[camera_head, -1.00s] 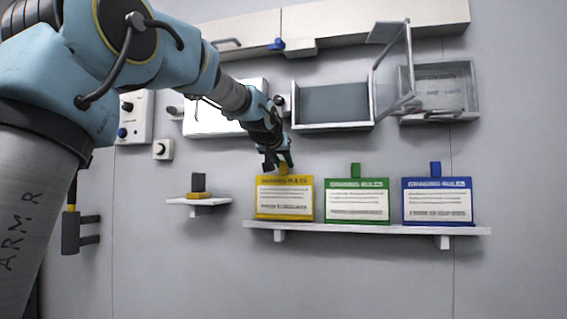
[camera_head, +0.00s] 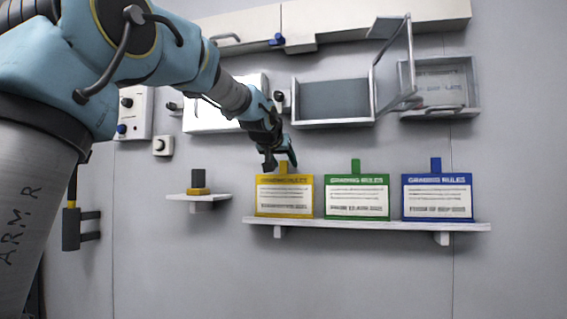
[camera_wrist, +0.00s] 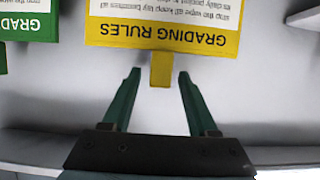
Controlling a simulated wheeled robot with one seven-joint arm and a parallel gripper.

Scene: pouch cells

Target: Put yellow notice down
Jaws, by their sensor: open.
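The yellow notice (camera_head: 285,196), headed "GRADING RULES", stands upright on the white shelf (camera_head: 367,227), leftmost of three notices. My gripper (camera_head: 280,162) is just above it in the head view. In the wrist view the notice (camera_wrist: 165,22) appears upside down, with its yellow tab (camera_wrist: 161,69) between the tips of my gripper's green fingers (camera_wrist: 160,76). The fingers are spread, with a gap on each side of the tab.
A green notice (camera_head: 357,197) stands close to the right of the yellow one, and a blue notice (camera_head: 437,198) stands farther right. A small shelf (camera_head: 199,197) with a dark block is to the left. Open grey boxes (camera_head: 332,100) are mounted above.

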